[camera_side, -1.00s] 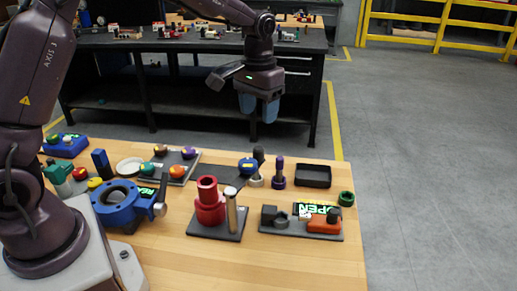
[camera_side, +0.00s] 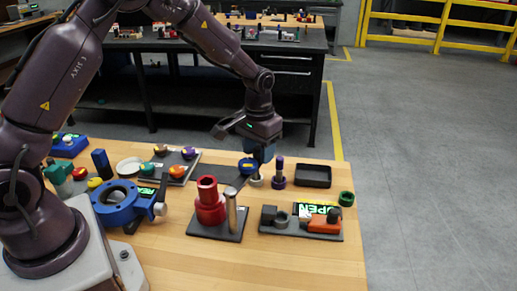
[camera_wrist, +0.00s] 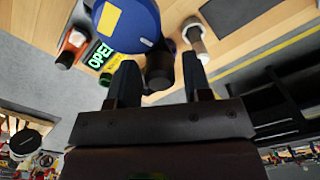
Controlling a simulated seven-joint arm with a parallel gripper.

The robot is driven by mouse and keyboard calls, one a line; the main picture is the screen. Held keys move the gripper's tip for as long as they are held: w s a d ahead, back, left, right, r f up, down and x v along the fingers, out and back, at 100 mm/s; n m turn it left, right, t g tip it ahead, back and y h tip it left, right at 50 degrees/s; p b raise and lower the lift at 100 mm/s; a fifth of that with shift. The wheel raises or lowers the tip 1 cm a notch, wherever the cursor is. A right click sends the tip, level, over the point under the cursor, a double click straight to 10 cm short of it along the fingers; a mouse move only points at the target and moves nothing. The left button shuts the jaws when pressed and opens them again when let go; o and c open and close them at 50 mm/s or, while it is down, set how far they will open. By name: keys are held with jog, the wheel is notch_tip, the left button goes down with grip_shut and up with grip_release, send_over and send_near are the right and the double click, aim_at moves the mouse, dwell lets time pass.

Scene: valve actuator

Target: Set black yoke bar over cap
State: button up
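My gripper (camera_side: 263,152) is lowered over the work table, pointing down at a dark upright piece with a pale foot (camera_side: 256,181). In the wrist view the fingers (camera_wrist: 160,78) are apart, with a black rounded end (camera_wrist: 159,68) between them. This may be the black yoke bar; its full shape is hidden, and I cannot tell whether the fingers touch it. A blue round piece with a yellow mark (camera_side: 248,165) is beside it, large in the wrist view (camera_wrist: 128,22). A red stepped cylinder (camera_side: 209,205) stands on a dark plate; which part is the cap is unclear.
A purple-topped pin (camera_side: 279,172) and a black tray (camera_side: 313,176) stand right of my gripper. An orange valve (camera_side: 324,225) with an OPEN sign is nearer the front. A silver post (camera_side: 232,211) rises beside the red cylinder. A blue ring body (camera_side: 118,203) is at left.

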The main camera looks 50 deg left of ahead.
grip_shut()
jog(key=s+a+n, duration=0.3)
jog(key=s+n, duration=0.4)
jog(key=s+a+n, duration=0.3)
jog(key=s+n, duration=0.4)
jog(key=n, duration=0.1)
jog(key=shift+s+a+n, duration=0.2)
jog(key=shift+a+n, duration=0.05)
jog(key=shift+n, duration=0.05)
jog(key=shift+s+r, duration=0.1)
dwell(0.5)
jog(key=shift+o, duration=1.3)
grip_release()
